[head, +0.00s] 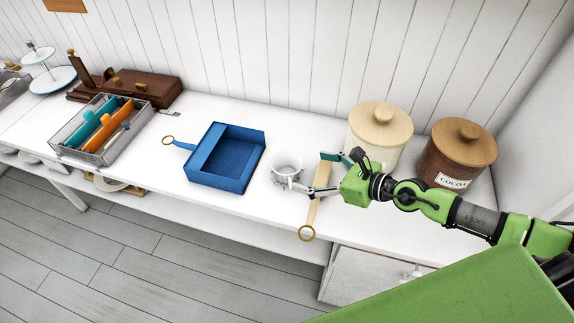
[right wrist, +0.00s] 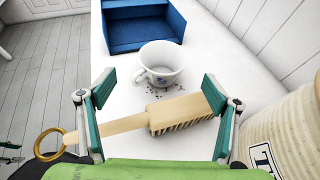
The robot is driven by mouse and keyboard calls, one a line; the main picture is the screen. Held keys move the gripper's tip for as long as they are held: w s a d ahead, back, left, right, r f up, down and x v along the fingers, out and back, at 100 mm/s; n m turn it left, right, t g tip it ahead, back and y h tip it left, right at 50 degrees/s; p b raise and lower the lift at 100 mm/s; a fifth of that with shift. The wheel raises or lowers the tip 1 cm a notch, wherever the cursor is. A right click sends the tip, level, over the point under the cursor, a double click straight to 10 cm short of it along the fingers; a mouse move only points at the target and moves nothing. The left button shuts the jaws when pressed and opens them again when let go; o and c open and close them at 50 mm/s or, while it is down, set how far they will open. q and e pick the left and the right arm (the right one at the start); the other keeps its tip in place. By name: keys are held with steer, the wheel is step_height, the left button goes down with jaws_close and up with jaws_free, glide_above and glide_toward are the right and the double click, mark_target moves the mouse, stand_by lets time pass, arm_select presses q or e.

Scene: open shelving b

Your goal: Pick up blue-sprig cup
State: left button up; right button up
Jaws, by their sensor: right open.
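The blue-sprig cup (head: 286,163) is white and stands upright on the white counter, just right of a blue box. It also shows in the right wrist view (right wrist: 163,62), with its handle toward the left and small blue marks on its side. My right gripper (head: 308,172) is open, with its fingers pointing left toward the cup. In the right wrist view the cup is beyond the fingertips (right wrist: 158,82), roughly centred between them and apart from them. My left gripper is not in view.
A wooden brush (right wrist: 168,114) lies across the space between my right gripper's fingers, with dark crumbs near the cup. The blue box (head: 226,172) is left of the cup. A pale canister (head: 376,130) and a brown cocoa canister (head: 455,160) stand right. A grey tray (head: 75,148) is far left.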

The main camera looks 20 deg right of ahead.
mark_target(276, 160)
steer(key=shift+x, duration=1.15)
steer(key=shift+w+a+f, duration=0.15)
steer(key=shift+w, duration=0.25)
steer(key=shift+w+a, duration=0.2)
steer(key=shift+w, duration=0.1)
steer(key=x, duration=0.4)
steer(key=shift+w+d+f, duration=0.1)
steer(key=shift+w+f, duration=0.05)
steer(key=shift+w, duration=0.1)
steer(key=shift+s, duration=0.1)
steer(key=shift+c, duration=0.9)
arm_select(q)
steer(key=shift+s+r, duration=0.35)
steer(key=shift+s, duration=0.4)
arm_select(e)
steer(key=c, duration=1.1)
